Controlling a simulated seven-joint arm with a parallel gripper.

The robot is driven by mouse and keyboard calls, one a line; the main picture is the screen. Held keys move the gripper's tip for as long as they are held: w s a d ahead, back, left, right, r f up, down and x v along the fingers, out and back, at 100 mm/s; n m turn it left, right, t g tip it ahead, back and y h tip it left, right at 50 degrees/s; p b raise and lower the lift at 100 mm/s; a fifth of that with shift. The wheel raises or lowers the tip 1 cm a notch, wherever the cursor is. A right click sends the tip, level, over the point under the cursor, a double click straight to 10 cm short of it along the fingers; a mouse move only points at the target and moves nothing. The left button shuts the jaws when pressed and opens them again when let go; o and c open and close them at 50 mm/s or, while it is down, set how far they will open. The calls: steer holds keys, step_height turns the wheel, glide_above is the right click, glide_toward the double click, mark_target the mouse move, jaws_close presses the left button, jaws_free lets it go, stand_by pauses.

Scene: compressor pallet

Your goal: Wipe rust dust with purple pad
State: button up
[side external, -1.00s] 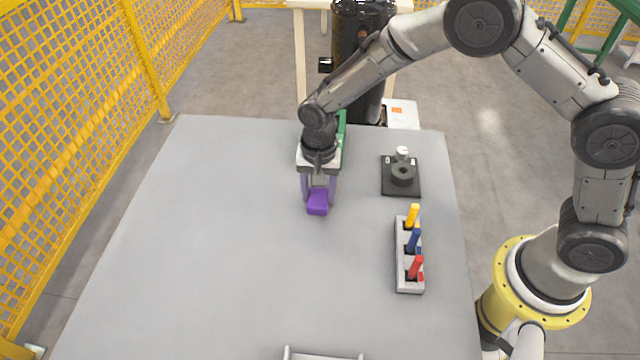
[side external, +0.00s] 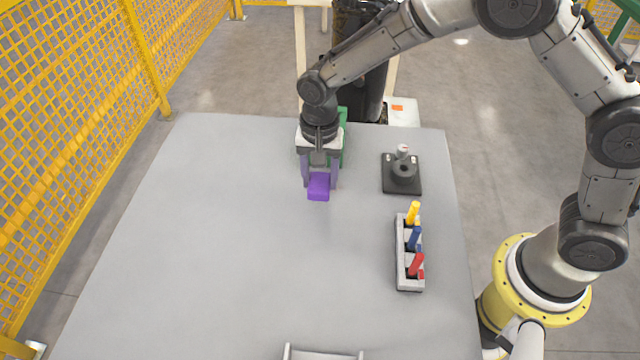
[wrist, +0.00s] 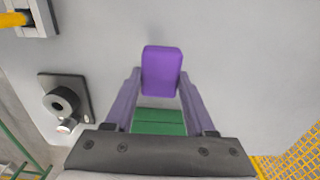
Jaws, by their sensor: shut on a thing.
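The purple pad (side external: 318,188) is a small block between the fingertips of my gripper (side external: 320,180), which is shut on it. In the wrist view the pad (wrist: 162,70) sits at the tips of the two fingers, with its far end sticking out past them. The pad is close over the grey table (side external: 220,240); I cannot tell whether it touches. I see no clear rust dust on the bare table. A green object (side external: 343,130) is partly hidden behind my gripper; its green ridged surface (wrist: 158,122) shows between the fingers in the wrist view.
A black square fixture (side external: 402,175) with a round post stands to the right. A grey rack (side external: 408,275) holds yellow, blue and red-handled tools. A pale tray edge (side external: 322,354) shows at the front. Yellow mesh fencing (side external: 70,130) runs along the left. The table's left and middle are clear.

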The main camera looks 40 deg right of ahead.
mark_target(319, 179)
steer(key=shift+r, duration=0.4)
steer(key=shift+w+r, duration=0.1)
steer(key=shift+r, duration=1.4)
